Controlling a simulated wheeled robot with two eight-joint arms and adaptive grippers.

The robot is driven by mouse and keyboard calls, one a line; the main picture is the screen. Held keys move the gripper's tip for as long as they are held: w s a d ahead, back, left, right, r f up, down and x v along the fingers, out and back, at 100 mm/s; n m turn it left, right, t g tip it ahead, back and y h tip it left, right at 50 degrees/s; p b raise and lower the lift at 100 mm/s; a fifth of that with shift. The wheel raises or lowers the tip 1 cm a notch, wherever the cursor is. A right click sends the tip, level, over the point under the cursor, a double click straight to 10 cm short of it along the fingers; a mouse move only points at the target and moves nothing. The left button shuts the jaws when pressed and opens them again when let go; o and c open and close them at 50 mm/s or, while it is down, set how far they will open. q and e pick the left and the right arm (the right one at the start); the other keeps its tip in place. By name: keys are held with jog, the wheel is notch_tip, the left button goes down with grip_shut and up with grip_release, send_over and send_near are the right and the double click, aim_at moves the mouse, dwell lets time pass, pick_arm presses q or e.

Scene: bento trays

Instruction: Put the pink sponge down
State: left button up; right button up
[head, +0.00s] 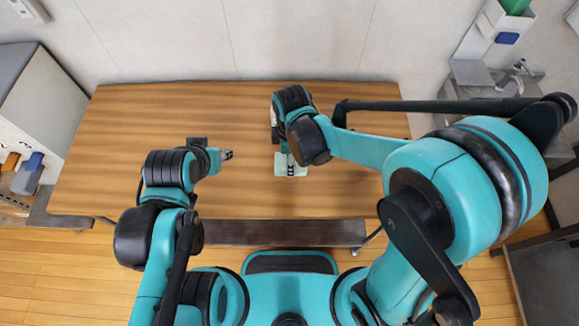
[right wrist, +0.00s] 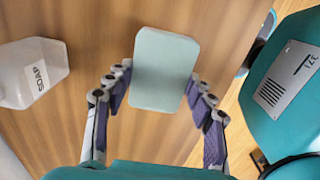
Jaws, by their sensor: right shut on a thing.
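A pale mint-green block with rounded corners, sponge-like in shape, is in the right wrist view (right wrist: 165,70) and in the head view (head: 281,169). No pink sponge is visible. My right gripper (right wrist: 158,88) is shut on the block, with a finger on each of its two long sides. In the head view my right gripper (head: 291,168) is over the middle of the wooden table (head: 110,150). I cannot tell whether the block touches the table. My left gripper (head: 227,155) is to the left of the block, apart from it, with its fingers too small to read.
A white bottle labelled SOAP (right wrist: 35,75) is at the left of the right wrist view, apart from the block. The table's left part and right part look clear. A grey-white cabinet (head: 40,105) stands left of the table.

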notch_tip(320, 180, down, 4)
jog(key=shift+a+f+b, duration=0.1)
jog(key=shift+f+b, duration=0.05)
jog(key=shift+b, duration=0.75)
jog(key=shift+f, duration=0.15)
jog(key=o, duration=1.3)
